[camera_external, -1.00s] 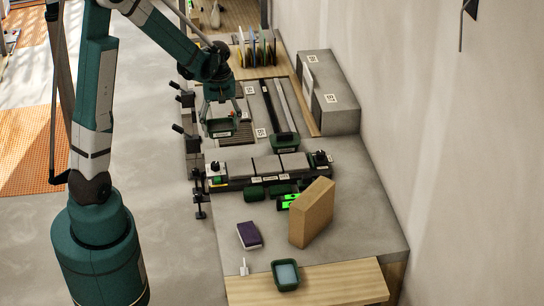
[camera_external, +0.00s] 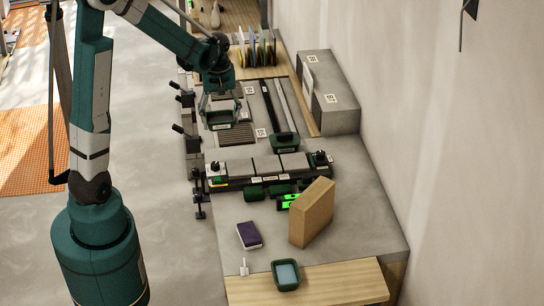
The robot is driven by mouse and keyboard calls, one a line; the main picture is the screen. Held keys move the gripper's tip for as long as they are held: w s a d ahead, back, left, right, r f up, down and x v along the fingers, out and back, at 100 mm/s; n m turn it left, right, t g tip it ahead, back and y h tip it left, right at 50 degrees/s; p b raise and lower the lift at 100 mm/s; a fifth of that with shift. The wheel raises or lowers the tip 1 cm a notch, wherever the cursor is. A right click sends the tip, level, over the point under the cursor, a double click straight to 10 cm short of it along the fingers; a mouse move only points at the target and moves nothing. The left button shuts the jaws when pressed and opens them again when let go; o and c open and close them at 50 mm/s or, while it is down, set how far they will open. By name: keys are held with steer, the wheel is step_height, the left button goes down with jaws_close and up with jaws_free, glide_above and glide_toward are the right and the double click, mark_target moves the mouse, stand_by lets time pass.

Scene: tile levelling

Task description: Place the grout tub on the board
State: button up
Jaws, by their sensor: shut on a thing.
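My gripper (camera_external: 220,105) points down over the far left part of the grey worktop. It is shut on a small dark green tub (camera_external: 221,122) with a pale label, which I take to be the grout tub. The tub looks roughly level; whether it touches the surface below is hard to tell. A light wooden board (camera_external: 335,284) lies at the near end of the worktop. A green tub with pale blue-grey contents (camera_external: 286,275) stands on its edge. I cannot tell for sure which board the task names.
A tile row on a rail (camera_external: 267,167) crosses the worktop. A tan block (camera_external: 312,212) stands upright near a purple pad (camera_external: 249,235). Another green tub (camera_external: 285,142) sits behind the rail. A grey box (camera_external: 335,95) and rack of discs (camera_external: 257,50) are farther back.

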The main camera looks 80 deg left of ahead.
step_height(320, 180, up, 8)
steer(key=w+d+m, duration=0.5)
steer(key=w+d, duration=0.7)
steer(key=d, duration=0.3)
steer(key=w+d+m, duration=0.5)
steer(key=w+d, duration=0.8)
steer(key=d, duration=0.2)
steer(key=w+d+m, duration=0.2)
steer(key=d+m, duration=0.2)
steer(key=d, duration=1.3)
steer(key=w+d+m, duration=0.3)
steer(key=d+m, duration=0.1)
steer(key=d, duration=1.3)
step_height(320, 180, down, 11)
steer(key=shift+s+a, duration=0.25)
steer(key=shift+f, duration=3.15)
